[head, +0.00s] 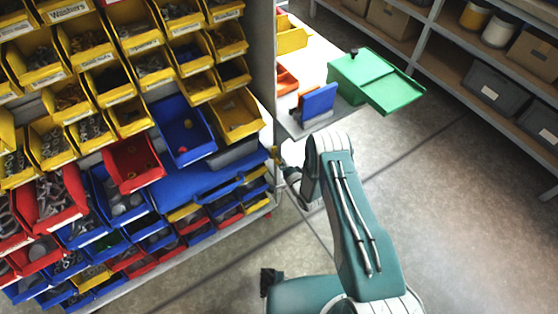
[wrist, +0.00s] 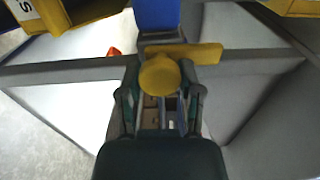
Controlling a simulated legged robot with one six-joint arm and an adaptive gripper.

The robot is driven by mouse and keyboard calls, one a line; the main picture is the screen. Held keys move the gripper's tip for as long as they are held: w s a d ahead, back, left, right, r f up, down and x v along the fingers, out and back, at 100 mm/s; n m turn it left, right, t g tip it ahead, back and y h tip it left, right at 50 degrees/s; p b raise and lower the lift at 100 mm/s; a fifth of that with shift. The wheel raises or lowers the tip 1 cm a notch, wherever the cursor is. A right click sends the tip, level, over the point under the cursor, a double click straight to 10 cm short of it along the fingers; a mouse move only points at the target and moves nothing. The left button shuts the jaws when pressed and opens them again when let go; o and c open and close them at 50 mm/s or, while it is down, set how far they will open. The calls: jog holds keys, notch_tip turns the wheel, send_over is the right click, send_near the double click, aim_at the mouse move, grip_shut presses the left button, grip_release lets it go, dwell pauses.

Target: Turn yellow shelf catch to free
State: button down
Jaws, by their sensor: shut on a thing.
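The yellow shelf catch (wrist: 160,74) shows in the wrist view as a round knob with a flat bar reaching to the right, in front of a grey shelf edge. The bar lies about level in that view. My gripper (wrist: 160,94) has one finger on each side of the knob and is shut on it. In the head view my gripper (head: 283,174) is small and partly hidden by my arm, beside the right end of the bin rack. The catch cannot be made out clearly there.
A bin rack (head: 265,208) with yellow, red and blue bins stands left of my arm. Floor at right is clear.

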jog(key=shift+s+f, duration=0.2)
jog(key=shift+f, duration=0.05)
jog(key=shift+c, duration=1.3)
grip_release()
jog(key=shift+r, duration=0.1)
jog(key=v, duration=1.2)
